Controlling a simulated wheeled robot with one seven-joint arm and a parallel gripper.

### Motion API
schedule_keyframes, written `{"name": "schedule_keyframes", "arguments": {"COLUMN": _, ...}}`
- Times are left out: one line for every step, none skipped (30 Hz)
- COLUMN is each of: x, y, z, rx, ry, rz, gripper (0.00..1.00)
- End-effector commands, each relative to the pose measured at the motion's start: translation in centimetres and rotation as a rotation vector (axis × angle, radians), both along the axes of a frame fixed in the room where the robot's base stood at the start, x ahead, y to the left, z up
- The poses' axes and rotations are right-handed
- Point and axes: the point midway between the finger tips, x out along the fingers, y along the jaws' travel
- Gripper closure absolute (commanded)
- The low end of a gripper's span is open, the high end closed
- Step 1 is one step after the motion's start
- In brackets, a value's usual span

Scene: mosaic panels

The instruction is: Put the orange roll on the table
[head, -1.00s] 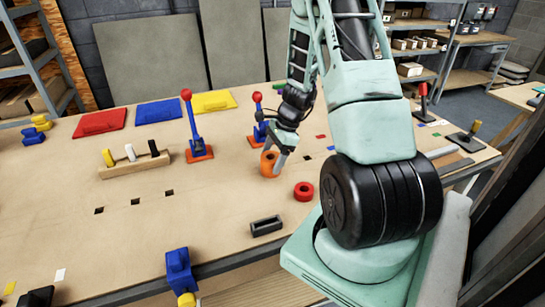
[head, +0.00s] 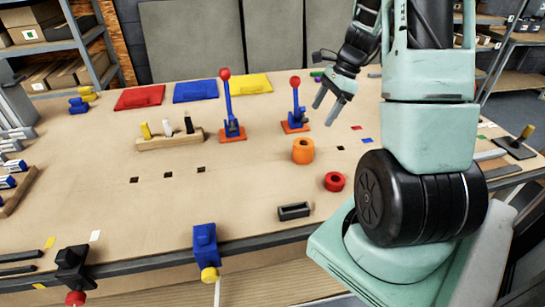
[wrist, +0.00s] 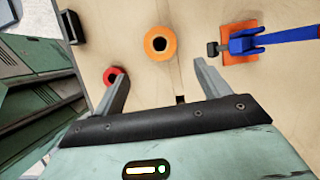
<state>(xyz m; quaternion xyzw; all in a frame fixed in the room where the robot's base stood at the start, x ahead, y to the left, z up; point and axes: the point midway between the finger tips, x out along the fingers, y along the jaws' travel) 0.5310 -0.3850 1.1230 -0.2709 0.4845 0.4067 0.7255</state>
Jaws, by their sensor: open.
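The orange roll (head: 303,151) stands upright on the table (head: 230,180), with its hole facing up. It also shows in the wrist view (wrist: 160,43), beyond the fingertips and between their lines. My gripper (head: 325,108) is open and empty, raised above the table behind and to the right of the roll in the head view. Its two fingers also show wide apart in the wrist view (wrist: 160,78). Nothing touches the roll.
A smaller red ring (head: 335,182) lies to the right and nearer than the roll. A dark grey open box (head: 294,211) sits near the front edge. Levers on orange bases (head: 295,125) (head: 232,135) stand behind the roll. Bare table lies left of the roll.

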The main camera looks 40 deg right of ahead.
Motion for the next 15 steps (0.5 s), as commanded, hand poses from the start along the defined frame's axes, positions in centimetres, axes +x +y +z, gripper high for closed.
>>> {"name": "schedule_keyframes", "arguments": {"x": 0.1, "y": 0.2, "z": 0.1, "rx": -0.001, "ry": -0.001, "rz": 0.009, "gripper": 0.25}}
{"name": "schedule_keyframes", "arguments": {"x": 0.3, "y": 0.6, "z": 0.1, "rx": -0.003, "ry": -0.003, "rz": 0.024, "gripper": 0.25}}
{"name": "schedule_keyframes", "arguments": {"x": 0.7, "y": 1.4, "z": 0.3, "rx": -0.008, "ry": -0.009, "rz": 0.061, "gripper": 0.25}}
{"name": "schedule_keyframes", "arguments": {"x": 1.2, "y": 2.4, "z": 0.5, "rx": -0.012, "ry": -0.014, "rz": 0.104, "gripper": 0.25}}
{"name": "schedule_keyframes", "arguments": {"x": 1.7, "y": 3.8, "z": 0.7, "rx": -0.018, "ry": -0.022, "rz": 0.157, "gripper": 0.25}}
{"name": "schedule_keyframes", "arguments": {"x": 2.5, "y": 6.0, "z": 1.0, "rx": -0.028, "ry": -0.034, "rz": 0.251, "gripper": 0.25}}
{"name": "schedule_keyframes", "arguments": {"x": 3.1, "y": 8.1, "z": 1.3, "rx": -0.037, "ry": -0.047, "rz": 0.338, "gripper": 0.25}}
{"name": "schedule_keyframes", "arguments": {"x": 3.6, "y": 10.4, "z": 1.6, "rx": -0.048, "ry": -0.060, "rz": 0.435, "gripper": 0.25}}
{"name": "schedule_keyframes", "arguments": {"x": 4.0, "y": 13.7, "z": 2.1, "rx": -0.066, "ry": -0.082, "rz": 0.578, "gripper": 0.25}}
{"name": "schedule_keyframes", "arguments": {"x": 4.1, "y": 16.3, "z": 2.4, "rx": -0.079, "ry": -0.098, "rz": 0.695, "gripper": 0.25}}
{"name": "schedule_keyframes", "arguments": {"x": 4.0, "y": 18.9, "z": 2.8, "rx": -0.093, "ry": -0.117, "rz": 0.813, "gripper": 0.25}}
{"name": "schedule_keyframes", "arguments": {"x": 3.6, "y": 22.3, "z": 3.2, "rx": -0.112, "ry": -0.143, "rz": 0.972, "gripper": 0.25}}
{"name": "schedule_keyframes", "arguments": {"x": 3.1, "y": 24.7, "z": 3.5, "rx": -0.126, "ry": -0.162, "rz": 1.091, "gripper": 0.25}}
{"name": "schedule_keyframes", "arguments": {"x": 2.4, "y": 27.0, "z": 3.7, "rx": -0.141, "ry": -0.183, "rz": 1.212, "gripper": 0.25}}
{"name": "schedule_keyframes", "arguments": {"x": 1.3, "y": 29.9, "z": 4.0, "rx": -0.161, "ry": -0.211, "rz": 1.371, "gripper": 0.25}}
